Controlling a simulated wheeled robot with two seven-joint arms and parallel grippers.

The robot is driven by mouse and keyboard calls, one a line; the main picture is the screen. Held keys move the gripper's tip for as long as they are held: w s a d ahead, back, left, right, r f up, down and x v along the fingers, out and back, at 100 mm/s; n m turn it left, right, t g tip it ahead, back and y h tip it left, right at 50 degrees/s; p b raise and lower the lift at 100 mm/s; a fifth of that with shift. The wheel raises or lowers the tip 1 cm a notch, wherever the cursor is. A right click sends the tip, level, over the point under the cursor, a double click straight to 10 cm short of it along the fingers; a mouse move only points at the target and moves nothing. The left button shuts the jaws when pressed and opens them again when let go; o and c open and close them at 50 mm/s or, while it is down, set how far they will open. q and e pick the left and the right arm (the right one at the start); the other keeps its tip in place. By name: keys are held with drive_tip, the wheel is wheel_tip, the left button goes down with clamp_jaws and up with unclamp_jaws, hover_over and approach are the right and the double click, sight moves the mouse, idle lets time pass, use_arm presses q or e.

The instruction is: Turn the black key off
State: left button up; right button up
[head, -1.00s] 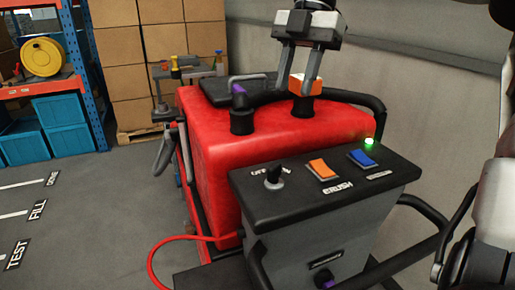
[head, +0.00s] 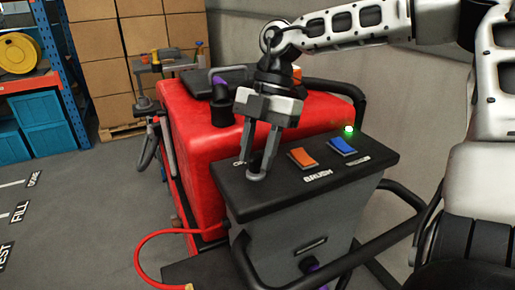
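The black control panel (head: 330,176) sits at the front of the red scrubber tank (head: 185,115). The black key is at the panel's left end, beside a partly covered label. It is mostly hidden behind the fingers of my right gripper (head: 254,168). That gripper reaches down from above with its fingers apart, one on either side of the key's place. The fingertips are close to the panel top; I cannot tell whether they touch the key or which way it points. My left gripper is out of view.
An orange BRUSH switch (head: 302,157), a blue switch (head: 343,146) and a lit green lamp (head: 348,129) are right of the gripper. A purple-topped post (head: 221,102) stands on the tank. Black tube rails flank the panel. Open floor lies left.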

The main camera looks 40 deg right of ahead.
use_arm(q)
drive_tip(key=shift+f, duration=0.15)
use_arm(e)
clamp_jaws()
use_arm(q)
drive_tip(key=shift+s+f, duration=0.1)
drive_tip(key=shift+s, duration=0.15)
